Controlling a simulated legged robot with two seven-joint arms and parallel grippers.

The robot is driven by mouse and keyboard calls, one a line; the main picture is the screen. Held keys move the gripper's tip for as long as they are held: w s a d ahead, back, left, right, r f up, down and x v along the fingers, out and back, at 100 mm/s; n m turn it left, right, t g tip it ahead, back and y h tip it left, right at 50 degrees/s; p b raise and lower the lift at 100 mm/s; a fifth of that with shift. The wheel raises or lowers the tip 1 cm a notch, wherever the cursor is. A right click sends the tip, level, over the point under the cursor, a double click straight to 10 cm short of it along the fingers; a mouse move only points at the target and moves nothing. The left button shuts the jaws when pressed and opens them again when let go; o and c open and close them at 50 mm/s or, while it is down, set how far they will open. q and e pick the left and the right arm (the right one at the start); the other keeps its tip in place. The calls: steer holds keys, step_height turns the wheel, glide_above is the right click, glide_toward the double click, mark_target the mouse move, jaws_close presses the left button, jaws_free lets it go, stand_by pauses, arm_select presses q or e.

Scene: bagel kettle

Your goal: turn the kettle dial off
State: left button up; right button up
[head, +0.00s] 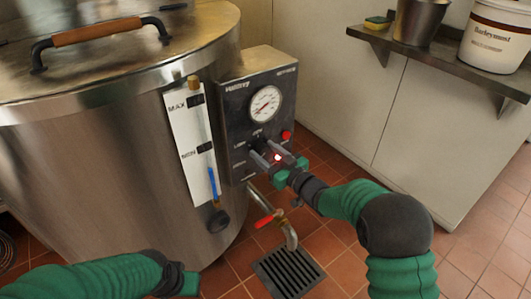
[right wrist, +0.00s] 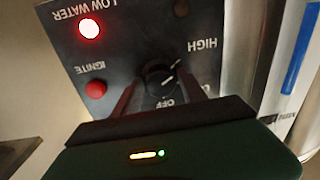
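The kettle (head: 110,150) is a large steel vessel at the left of the head view. Its dark control box (head: 240,120) faces me. The dial (right wrist: 157,76) is a black round knob on the box in the right wrist view, which shows the panel upside down. A white mark on it points toward the side with the HIGH label. My left gripper (head: 190,284) is low, away from the box, fingers unseen.
A gauge (head: 265,104) and a red button (head: 286,135) sit above my right gripper; a red light (right wrist: 89,28) is lit. A red-handled drain valve (head: 268,218) is below, over a floor grate (head: 287,272). A shelf (head: 440,65) holds a bucket (head: 494,36).

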jaws_close()
steer(key=shift+r+m+p, duration=0.2)
steer(key=shift+m+p, duration=0.2)
steer(key=shift+p, duration=0.4)
steer(key=m+p, duration=0.7)
steer(key=p, duration=0.2)
steer(key=shift+d+m, duration=0.15)
steer(key=shift+m, duration=0.15)
steer(key=shift+m+t+p, duration=0.3)
steer(key=shift+m+p, duration=0.3)
steer(key=shift+m, duration=0.3)
steer(key=m+p, duration=0.1)
steer(key=m, duration=0.1)
steer(key=shift+f+m+p, duration=0.15)
steer(key=shift+m+p, duration=0.15)
steer(key=shift+m, duration=0.1)
steer(key=m+p, duration=0.1)
steer(key=m, duration=0.3)
steer(key=shift+f, duration=0.15)
steer(key=m, duration=0.3)
steer(key=shift+f+m+t+h+p, duration=0.1)
steer(key=shift+m+t+h+p, duration=0.2)
steer(key=shift+m+h+p, duration=0.1)
steer(key=shift+f+m, duration=0.1)
steer(key=shift+m, duration=1.9)
